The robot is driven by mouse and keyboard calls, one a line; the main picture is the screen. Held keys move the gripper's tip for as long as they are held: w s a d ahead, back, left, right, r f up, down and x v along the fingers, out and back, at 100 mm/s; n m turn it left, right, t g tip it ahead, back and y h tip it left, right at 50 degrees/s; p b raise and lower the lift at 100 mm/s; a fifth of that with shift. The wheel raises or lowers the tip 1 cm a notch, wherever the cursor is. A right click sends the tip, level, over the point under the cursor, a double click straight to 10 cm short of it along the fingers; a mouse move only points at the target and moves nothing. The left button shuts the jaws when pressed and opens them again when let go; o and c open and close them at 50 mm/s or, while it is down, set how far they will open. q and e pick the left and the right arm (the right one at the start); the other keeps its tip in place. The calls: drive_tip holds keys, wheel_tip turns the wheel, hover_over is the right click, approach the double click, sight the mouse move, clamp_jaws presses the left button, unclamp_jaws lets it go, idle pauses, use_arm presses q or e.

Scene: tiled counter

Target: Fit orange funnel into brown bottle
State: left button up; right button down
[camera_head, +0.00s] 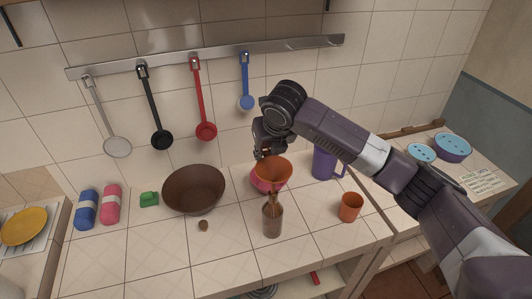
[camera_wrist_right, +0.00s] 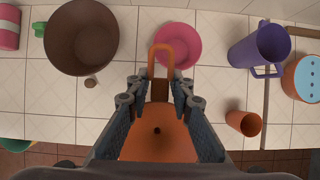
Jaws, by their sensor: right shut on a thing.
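The orange funnel (camera_head: 272,174) is held by my right gripper (camera_head: 268,152) above the brown bottle (camera_head: 272,222), which stands upright near the counter's front. In the wrist view my right gripper (camera_wrist_right: 158,92) is shut on the funnel's handle, and the funnel's wide bowl (camera_wrist_right: 158,140) lies between the fingers with its dark hole showing. The funnel is roughly level, with its spout side down towards the bottle's neck. I cannot tell whether the spout is inside the neck. The bottle is hidden behind the funnel in the wrist view. My left gripper is not in view.
A pink bowl (camera_wrist_right: 178,45) is behind the funnel. A large brown bowl (camera_head: 194,190) and a small brown object (camera_head: 203,225) are to the left. Utensils hang from a wall rail (camera_head: 210,57).

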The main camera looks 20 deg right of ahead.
drive_tip(key=shift+f, duration=2.35)
idle(1.4)
drive_tip(key=c, duration=1.6)
unclamp_jaws()
drive_tip(key=v, duration=1.2)
drive_tip(key=shift+s+f, duration=0.1)
